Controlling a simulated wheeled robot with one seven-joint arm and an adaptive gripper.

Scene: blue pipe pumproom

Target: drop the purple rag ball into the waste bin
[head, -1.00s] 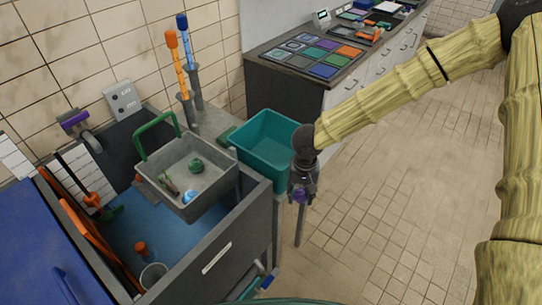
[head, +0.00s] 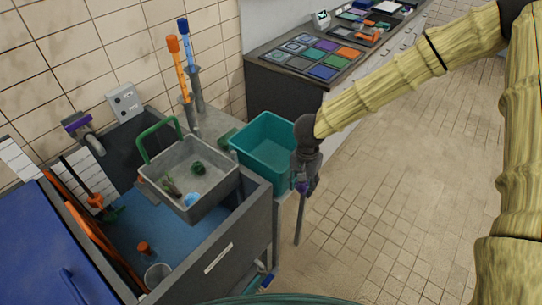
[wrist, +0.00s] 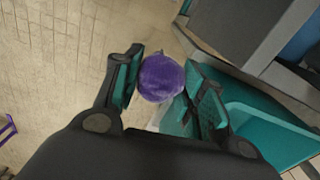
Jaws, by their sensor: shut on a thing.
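The purple rag ball (wrist: 161,78) is between the two fingers of my gripper (wrist: 163,72) in the wrist view. In the head view my gripper (head: 304,181) hangs down just right of the teal bin, and only a small purple part of the ball (head: 301,187) shows. The teal open bin (head: 252,163), the likely waste bin, stands beside the grey sink. Its inside looks empty from what shows. In the wrist view the bin (wrist: 268,136) is at the lower right, and the ball is outside its rim.
A grey basket (head: 211,202) with a green handle sits over the sink (head: 232,250) and holds several small things. Two brushes (head: 179,68) stand behind it. A counter (head: 292,97) with coloured tiles is at the back. The tiled floor at right is clear.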

